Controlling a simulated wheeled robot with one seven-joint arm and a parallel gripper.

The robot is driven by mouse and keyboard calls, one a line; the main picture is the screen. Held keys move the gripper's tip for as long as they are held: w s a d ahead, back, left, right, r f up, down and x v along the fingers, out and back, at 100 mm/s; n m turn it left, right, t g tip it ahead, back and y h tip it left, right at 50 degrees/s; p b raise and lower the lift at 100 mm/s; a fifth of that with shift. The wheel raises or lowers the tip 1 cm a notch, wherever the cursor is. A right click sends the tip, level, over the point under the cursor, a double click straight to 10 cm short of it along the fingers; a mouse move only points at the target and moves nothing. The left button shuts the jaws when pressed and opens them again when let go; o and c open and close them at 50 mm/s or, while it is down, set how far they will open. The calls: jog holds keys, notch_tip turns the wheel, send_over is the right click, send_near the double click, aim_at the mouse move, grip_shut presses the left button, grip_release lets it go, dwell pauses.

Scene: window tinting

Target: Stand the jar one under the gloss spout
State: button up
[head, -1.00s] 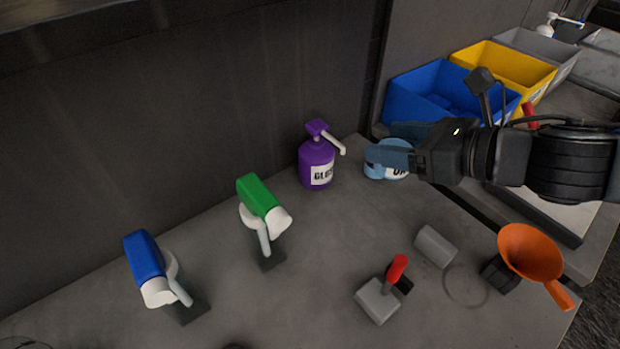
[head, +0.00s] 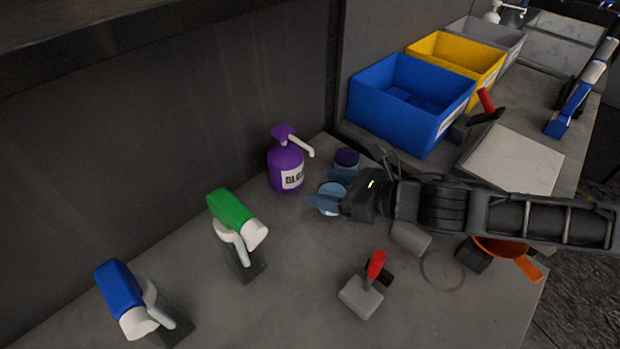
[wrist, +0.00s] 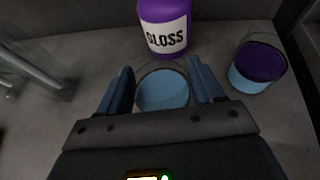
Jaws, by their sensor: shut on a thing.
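The purple gloss pump bottle (head: 287,166) stands near the wall, its white spout (head: 301,146) pointing right and down. My gripper (head: 328,200) is shut on a light blue round jar (head: 332,189), likely jar one; its label is not readable now. In the wrist view the jar (wrist: 162,91) sits between my two blue fingers (wrist: 160,88), in front of the gloss bottle (wrist: 164,26). In the head view the jar is right of and nearer than the spout tip. I cannot tell whether it touches the table.
A jar with purple and light blue contents (head: 345,160) stands close behind my gripper. A green-topped dispenser (head: 232,222) and a blue-topped one (head: 128,295) stand left. A blue bin (head: 410,105) is behind.

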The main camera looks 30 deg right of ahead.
aim_at(347, 188)
jog(key=w, duration=0.1)
jog(key=w+a+p, duration=0.1)
jog(key=w, duration=0.1)
jog(key=w+a, duration=0.1)
jog(key=shift+w+a+f, duration=0.15)
jog(key=shift+f, duration=0.4)
jog(key=shift+f, duration=0.15)
jog(key=o, duration=1.2)
jog(key=b+v, duration=0.1)
jog(key=v, duration=1.1)
jog(key=shift+b, duration=0.4)
